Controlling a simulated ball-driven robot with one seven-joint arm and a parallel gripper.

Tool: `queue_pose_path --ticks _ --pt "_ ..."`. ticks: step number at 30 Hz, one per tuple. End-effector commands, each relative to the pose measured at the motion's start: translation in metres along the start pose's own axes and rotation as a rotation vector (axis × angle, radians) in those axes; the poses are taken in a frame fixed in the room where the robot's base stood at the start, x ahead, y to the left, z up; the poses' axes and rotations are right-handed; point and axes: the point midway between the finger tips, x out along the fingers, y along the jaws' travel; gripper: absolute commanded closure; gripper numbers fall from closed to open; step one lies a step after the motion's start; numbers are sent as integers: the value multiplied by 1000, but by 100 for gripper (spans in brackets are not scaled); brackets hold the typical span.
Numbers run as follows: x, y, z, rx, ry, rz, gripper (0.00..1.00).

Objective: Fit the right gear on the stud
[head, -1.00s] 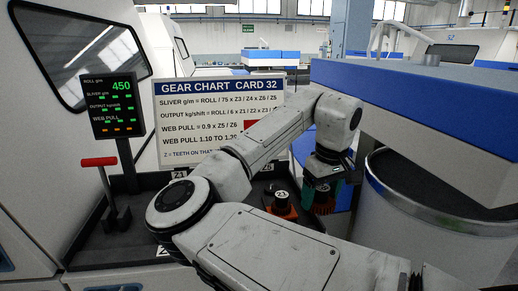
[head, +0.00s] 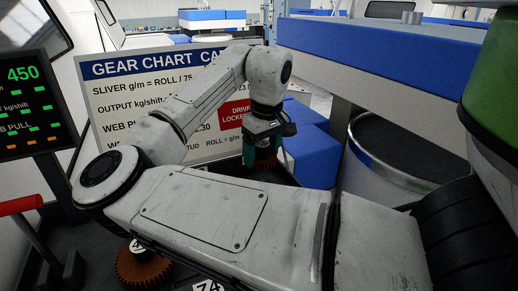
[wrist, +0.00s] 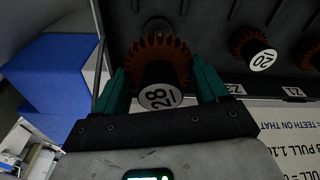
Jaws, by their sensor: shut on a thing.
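My gripper (head: 264,156) is shut on a rust-brown toothed gear (wrist: 160,58) with a black hub labelled 28. Its teal fingers lie on both sides of the gear in the wrist view. In the head view the held gear (head: 266,161) shows only in part below my wrist, near the chart's lower right. A rounded grey shape (wrist: 157,24), perhaps a stud end, shows just beyond the gear. I cannot tell whether they touch. A gear labelled 20 (wrist: 245,40) sits to the right, with another gear (wrist: 309,56) at the edge. Another gear (head: 143,267) shows at lower left.
The gear chart board (head: 130,95) stands behind my arm. A display reading 450 (head: 25,105) and a red-handled lever (head: 20,206) are at left. A blue-sided machine beam (head: 380,58) and a large round can (head: 385,165) are at right.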

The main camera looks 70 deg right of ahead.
Motion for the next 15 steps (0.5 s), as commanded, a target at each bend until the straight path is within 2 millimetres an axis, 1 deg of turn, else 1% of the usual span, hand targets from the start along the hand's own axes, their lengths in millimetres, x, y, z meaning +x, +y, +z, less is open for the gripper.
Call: queue_pose_path --ticks 8,9,15 --pt "-3 1 1 7 -1 4 61" --pt "5 0 2 6 0 3 61" --pt "24 0 4 6 0 2 61"
